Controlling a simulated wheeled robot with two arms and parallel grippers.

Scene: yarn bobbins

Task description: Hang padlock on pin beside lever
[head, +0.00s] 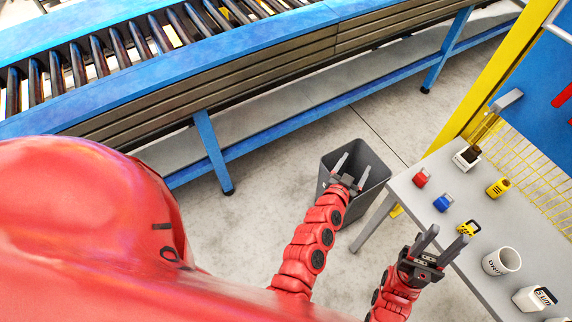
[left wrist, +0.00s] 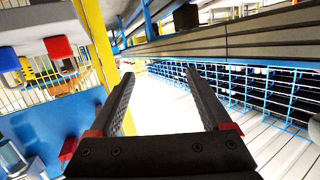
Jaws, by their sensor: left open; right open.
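A red padlock (head: 421,177) and a blue padlock (head: 443,203) sit apart near the left edge of the grey table. A yellow padlock-like piece with dark marks (head: 498,188) stands further right. My left gripper (head: 352,168) is open and empty, above the dark bin, left of the table. Its spread fingers show in the left wrist view (left wrist: 160,73). My right gripper (head: 447,238) is open and empty near the table's left edge.
A yellow-black item (head: 467,229), a white mug (head: 502,262) and a white box (head: 535,298) stand on the grey table (head: 458,258). The grey bin (head: 375,160) is on the floor. A blue roller conveyor (head: 270,38) runs behind; a yellow post (head: 500,70) stands at right.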

